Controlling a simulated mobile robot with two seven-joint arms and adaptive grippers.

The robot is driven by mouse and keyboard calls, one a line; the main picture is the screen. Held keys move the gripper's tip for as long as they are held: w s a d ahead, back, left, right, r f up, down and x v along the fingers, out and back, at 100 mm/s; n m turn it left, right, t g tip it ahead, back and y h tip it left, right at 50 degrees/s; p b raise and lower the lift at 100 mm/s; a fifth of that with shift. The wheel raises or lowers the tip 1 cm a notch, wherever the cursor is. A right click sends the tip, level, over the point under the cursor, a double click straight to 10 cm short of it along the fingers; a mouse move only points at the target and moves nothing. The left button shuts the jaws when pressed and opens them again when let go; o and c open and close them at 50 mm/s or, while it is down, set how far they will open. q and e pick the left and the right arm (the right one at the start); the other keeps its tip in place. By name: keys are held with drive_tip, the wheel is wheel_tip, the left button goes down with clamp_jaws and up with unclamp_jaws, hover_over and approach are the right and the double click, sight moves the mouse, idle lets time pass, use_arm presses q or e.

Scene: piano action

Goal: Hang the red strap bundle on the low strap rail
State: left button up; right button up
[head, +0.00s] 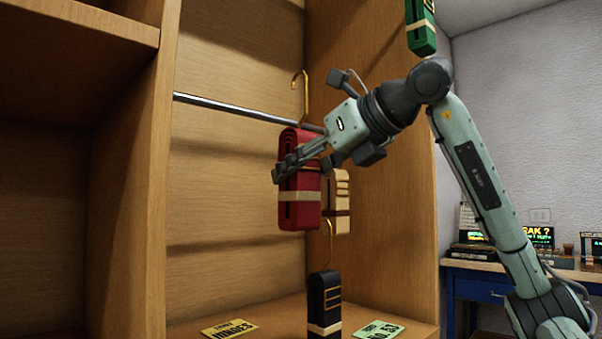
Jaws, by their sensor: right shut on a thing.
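The red strap bundle (300,207) has a pale band near its lower end. A gold hook (306,95) rises from its top. My right gripper (284,170) is shut on the bundle, with its fingers across the upper half. The low strap rail (235,111) is a grey metal bar crossing the wooden cabinet. The hook's shank crosses the rail's line in the picture and its curved top shows above the rail. I cannot tell whether hook and rail touch. My left gripper is not in view.
A cream bundle (343,200) is partly hidden behind the red one. A black bundle (324,295) with a gold hook is below. A green bundle (420,30) is at the top. Yellow (229,329) and green (379,329) labels are on the cabinet floor. The rail's left part is clear.

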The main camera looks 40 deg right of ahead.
drive_tip(key=shift+w+a, duration=0.2)
drive_tip(key=shift+w, duration=0.9)
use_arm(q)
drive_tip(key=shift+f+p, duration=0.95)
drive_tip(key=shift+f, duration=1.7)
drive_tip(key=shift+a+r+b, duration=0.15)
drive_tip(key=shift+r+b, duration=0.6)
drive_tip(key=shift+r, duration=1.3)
use_arm(e)
drive_tip(key=x, duration=1)
drive_tip(key=shift+w+r, duration=0.2)
drive_tip(key=shift+r, duration=0.2)
drive_tip(key=o, duration=1.4)
